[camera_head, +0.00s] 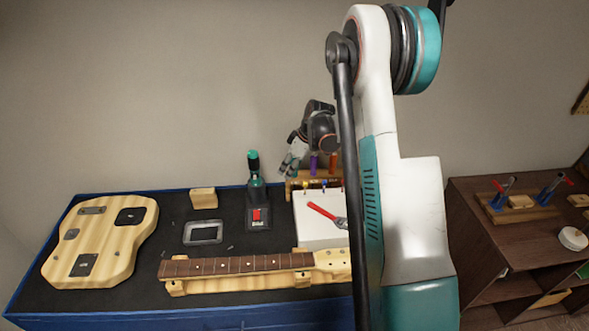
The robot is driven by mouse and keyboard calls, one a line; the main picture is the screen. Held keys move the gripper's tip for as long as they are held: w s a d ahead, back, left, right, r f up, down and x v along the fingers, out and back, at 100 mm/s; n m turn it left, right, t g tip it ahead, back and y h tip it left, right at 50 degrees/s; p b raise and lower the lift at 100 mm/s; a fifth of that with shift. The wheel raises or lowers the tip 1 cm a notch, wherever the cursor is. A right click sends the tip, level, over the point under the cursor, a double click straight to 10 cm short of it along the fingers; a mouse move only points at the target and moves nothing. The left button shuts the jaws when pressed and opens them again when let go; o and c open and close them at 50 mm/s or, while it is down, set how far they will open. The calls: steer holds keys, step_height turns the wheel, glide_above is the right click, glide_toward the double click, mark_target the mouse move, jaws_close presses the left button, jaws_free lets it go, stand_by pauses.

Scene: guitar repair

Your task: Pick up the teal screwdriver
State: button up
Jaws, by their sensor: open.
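I cannot single out the teal screwdriver with certainty. A wooden rack (300,181) at the back of the workbench holds upright tools, with a purple handle (314,163) and an orange handle (333,163) showing. My gripper (290,163) is above the left end of this rack, tilted down, open, with nothing seen in it. It may hide a teal handle there. A teal-and-black tool (254,163) stands upright on a black base with a red patch, just left of my gripper and apart from it.
The blue-edged bench has a black mat (130,297). On it are a guitar body (104,240), a guitar neck (238,265), a small tray (203,232), a wood block (203,198) and a white box (318,236) with red-handled pliers (325,213). A brown shelf (480,230) stands right. My arm blocks the centre right.

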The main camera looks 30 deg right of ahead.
jaws_close()
steer(key=shift+r, duration=0.1)
